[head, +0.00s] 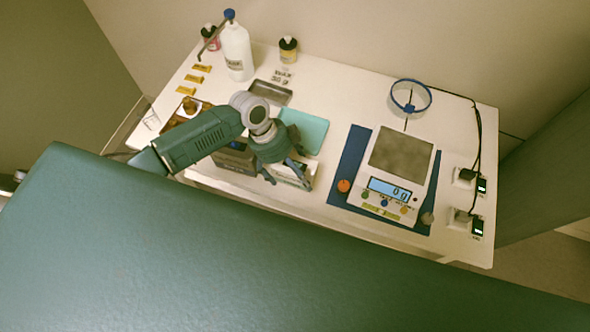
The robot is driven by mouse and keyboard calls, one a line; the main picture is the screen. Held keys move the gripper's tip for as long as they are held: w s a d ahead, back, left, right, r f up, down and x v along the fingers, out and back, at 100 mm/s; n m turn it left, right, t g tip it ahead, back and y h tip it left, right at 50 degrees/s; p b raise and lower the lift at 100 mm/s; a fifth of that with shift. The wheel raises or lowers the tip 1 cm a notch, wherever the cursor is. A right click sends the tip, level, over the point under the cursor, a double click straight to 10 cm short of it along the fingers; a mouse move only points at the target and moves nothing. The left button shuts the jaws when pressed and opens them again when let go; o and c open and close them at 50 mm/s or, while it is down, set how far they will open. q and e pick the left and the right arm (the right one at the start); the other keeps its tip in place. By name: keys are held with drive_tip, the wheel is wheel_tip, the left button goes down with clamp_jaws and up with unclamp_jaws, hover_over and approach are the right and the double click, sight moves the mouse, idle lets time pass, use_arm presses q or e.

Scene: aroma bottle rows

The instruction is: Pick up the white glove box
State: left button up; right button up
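The white glove box (306,180) sits near the front edge of the white table, left of the scale. Its top looks dark and green, and much of it is hidden under my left gripper. My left gripper (284,173) points down over the box. Its dark fingers are spread apart, one toward the box's left side and one across its top. Whether they touch the box is too small to tell. My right gripper is not in view.
A dark box (235,157) stands close on the left. A teal pad (306,131) and metal tray (270,93) lie behind. A scale (401,163) on a blue mat (350,160) is to the right. A white wash bottle (238,55) stands at the back left. A ring stand (410,97) stands behind the scale.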

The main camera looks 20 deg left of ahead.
use_arm(q)
drive_tip(key=c, duration=1.1)
drive_tip(key=shift+r, duration=0.15)
